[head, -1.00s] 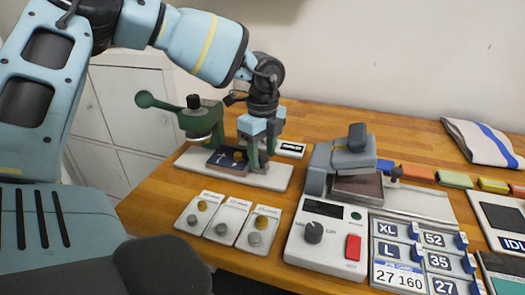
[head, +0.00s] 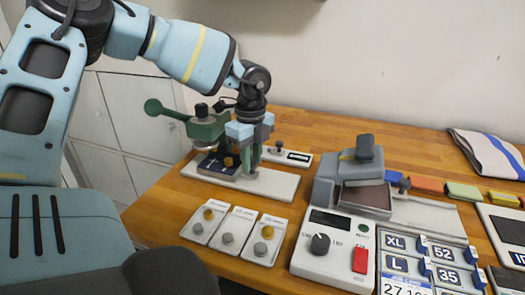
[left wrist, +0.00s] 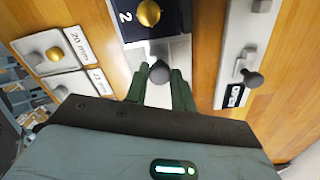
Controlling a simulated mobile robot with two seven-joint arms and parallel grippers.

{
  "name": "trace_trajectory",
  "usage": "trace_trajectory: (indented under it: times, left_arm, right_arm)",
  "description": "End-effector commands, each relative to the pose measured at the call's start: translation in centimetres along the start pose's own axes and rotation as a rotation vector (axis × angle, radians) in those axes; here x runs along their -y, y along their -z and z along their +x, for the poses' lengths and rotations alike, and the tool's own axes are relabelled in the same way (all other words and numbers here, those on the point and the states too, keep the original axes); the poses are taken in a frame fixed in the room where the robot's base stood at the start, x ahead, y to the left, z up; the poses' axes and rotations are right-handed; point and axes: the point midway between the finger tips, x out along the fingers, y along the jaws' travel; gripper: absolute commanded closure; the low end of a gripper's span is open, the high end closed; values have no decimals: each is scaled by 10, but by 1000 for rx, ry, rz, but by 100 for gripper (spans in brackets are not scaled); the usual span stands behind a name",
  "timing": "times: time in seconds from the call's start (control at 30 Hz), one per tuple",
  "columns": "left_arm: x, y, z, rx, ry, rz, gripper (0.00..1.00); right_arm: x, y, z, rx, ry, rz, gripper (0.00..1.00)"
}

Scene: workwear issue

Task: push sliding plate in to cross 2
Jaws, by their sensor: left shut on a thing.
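The sliding plate (head: 215,168) is dark blue with pale markings and a gold button. It lies on the white base (head: 270,186) of the green press (head: 205,127), partly under the press head. In the left wrist view the plate (left wrist: 178,22) shows a "2" beside the gold button (left wrist: 149,13). My left gripper (head: 250,167) is at the plate's right end. In the left wrist view its green fingers (left wrist: 159,80) are shut on a dark round knob (left wrist: 159,70) at the plate's near end. The cross marks under the press head are hard to make out. My right gripper is not in view.
Three small button panels (head: 228,232) stand in front of the press. A grey device (head: 345,175) and a control box (head: 333,245) with a red switch stand to the right. A small white unit (head: 288,156) sits close behind my left gripper.

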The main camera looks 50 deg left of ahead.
Motion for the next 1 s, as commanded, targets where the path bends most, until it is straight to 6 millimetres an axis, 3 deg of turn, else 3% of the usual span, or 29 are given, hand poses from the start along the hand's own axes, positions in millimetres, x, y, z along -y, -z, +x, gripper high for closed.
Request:
trace_trajectory:
  times: [0.23,0.27,0.4,0.77,1.0]
  left_arm:
    - [1,0,-1,-1,3,1,100]
    - [1,0,-1,-1,3,1,71]
    - [0,1,0,-1,2,1,53]
    - [1,1,-5,0,2,1,53]
    - [1,0,-40,1,5,1,53]
  right_arm:
    - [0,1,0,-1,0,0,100]
    - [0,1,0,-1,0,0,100]
    - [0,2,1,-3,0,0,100]
    - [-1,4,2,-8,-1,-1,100]
    - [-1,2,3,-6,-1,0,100]
